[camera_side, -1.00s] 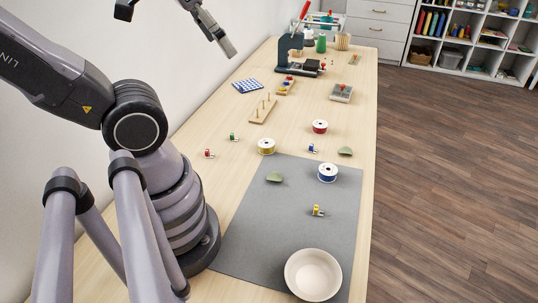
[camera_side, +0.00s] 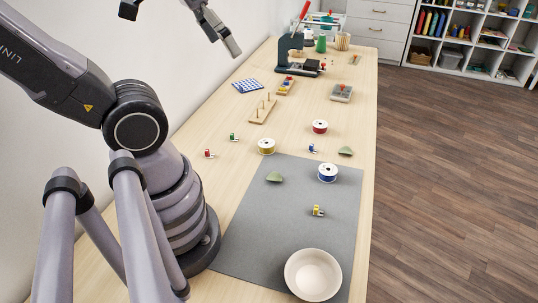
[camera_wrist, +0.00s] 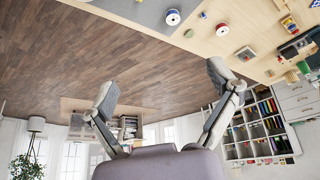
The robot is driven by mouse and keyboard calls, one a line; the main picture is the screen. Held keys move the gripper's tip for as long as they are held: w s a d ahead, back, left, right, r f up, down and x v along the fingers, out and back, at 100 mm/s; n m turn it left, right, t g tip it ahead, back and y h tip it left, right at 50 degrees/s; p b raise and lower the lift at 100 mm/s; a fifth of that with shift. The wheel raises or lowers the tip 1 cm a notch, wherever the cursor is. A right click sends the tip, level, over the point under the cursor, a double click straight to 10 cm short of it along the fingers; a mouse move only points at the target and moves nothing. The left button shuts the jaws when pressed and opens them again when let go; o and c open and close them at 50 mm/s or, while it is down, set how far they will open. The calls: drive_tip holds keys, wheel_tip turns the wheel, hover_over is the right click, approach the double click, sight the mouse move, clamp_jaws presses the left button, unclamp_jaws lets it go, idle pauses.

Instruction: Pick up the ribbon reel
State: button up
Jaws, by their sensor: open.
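Three ribbon reels show in the side view: a blue one (camera_side: 327,172) on the far right of the grey mat, a yellow one (camera_side: 266,146) by the mat's far left corner, and a red one (camera_side: 320,126) further back on bare wood. The wrist view shows the blue reel (camera_wrist: 173,17) and the red reel (camera_wrist: 222,30) at its top. My gripper (camera_wrist: 165,85) is open and empty, its two fingers spread wide. In the side view only part of it (camera_side: 222,33) shows, raised high above the table at the top left, well away from the reels.
A beige bowl (camera_side: 312,274) stands at the mat's near end. Green wedge-shaped pieces (camera_side: 274,177) and small coloured clips or spools (camera_side: 318,211) lie around the reels. A peg board (camera_side: 262,111) and a dark press-like machine (camera_side: 290,52) stand further back. The mat's middle (camera_side: 285,215) is mostly clear.

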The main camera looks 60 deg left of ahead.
drive_tip(key=w+d+f+n+g+h, duration=0.1)
drive_tip(key=w+f+n+g+h, duration=0.1)
drive_tip(key=w+n+h, duration=0.3)
drive_tip(key=w+d+f+n+g+h, duration=0.1)
drive_tip(key=w+d+f+n, duration=0.15)
drive_tip(key=w, duration=0.45)
drive_tip(key=n+t+y, duration=0.4)
drive_tip(key=n+t, duration=0.7)
drive_tip(key=n, duration=1.5)
hover_over(318, 124)
drive_tip(key=s+a, duration=0.2)
drive_tip(key=s, duration=0.9)
wheel_tip(318, 124, down, 31)
drive_tip(key=shift+s+d+r, duration=0.1)
drive_tip(key=shift+s, duration=0.05)
drive_tip(key=x, duration=0.7)
drive_tip(key=shift+x, duration=3.3)
drive_tip(key=shift+c, duration=0.2)
